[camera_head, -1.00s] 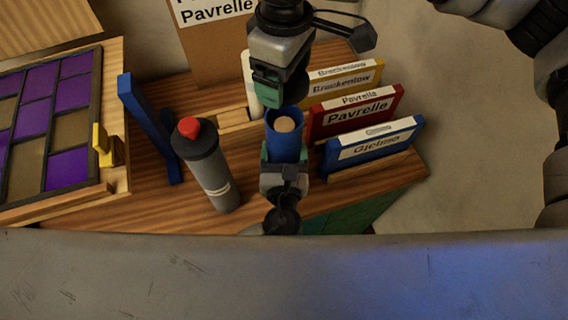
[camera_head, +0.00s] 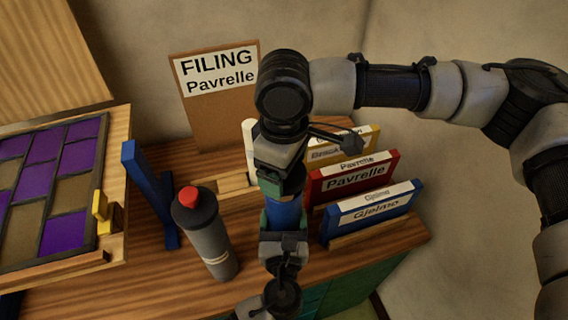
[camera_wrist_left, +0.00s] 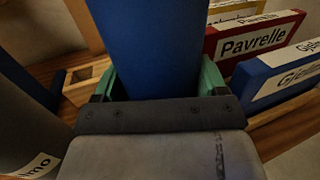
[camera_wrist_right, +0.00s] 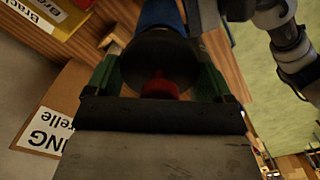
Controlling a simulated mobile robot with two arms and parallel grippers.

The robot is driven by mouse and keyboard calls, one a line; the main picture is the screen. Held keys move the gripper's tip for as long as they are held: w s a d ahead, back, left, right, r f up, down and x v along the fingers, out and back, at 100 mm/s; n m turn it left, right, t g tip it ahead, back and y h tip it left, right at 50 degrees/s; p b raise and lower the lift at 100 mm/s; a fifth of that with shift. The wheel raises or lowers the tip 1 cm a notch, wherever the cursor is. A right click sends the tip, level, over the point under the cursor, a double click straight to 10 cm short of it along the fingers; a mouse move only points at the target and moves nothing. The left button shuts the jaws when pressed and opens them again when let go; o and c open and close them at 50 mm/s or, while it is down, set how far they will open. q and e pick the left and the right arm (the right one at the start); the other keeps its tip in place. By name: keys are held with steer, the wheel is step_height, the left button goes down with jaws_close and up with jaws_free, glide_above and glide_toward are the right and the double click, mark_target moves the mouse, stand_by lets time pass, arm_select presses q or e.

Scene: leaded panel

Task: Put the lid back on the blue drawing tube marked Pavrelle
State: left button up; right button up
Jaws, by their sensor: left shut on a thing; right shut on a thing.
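The blue drawing tube (camera_head: 285,213) stands upright in my left gripper (camera_head: 284,222), which is shut around it. The tube fills the middle of the left wrist view (camera_wrist_left: 150,45); no label shows on it. My right gripper (camera_head: 282,188) is directly above the tube's top. In the right wrist view, my right gripper (camera_wrist_right: 160,85) is shut on a dark round lid (camera_wrist_right: 150,58) with a red knob, and the blue tube shows right beyond it (camera_wrist_right: 160,12). The head view mostly hides the lid. I cannot tell whether it is seated on the tube.
A grey tube (camera_head: 212,240) with a red-knobbed dark cap stands left of the blue tube. Red Pavrelle (camera_head: 350,180), blue Gjelmo (camera_head: 372,212) and yellow (camera_head: 362,142) folders stand close on the right. A filing board (camera_head: 215,115) is behind. A purple-paned panel (camera_head: 50,185) lies left.

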steer(key=shift+f, duration=0.1)
steer(key=shift+f, duration=0.75)
steer(key=shift+f, duration=0.6)
steer(key=o, duration=0.8)
steer(key=shift+c, duration=0.2)
step_height(320, 180, up, 12)
steer(key=shift+f, duration=0.1)
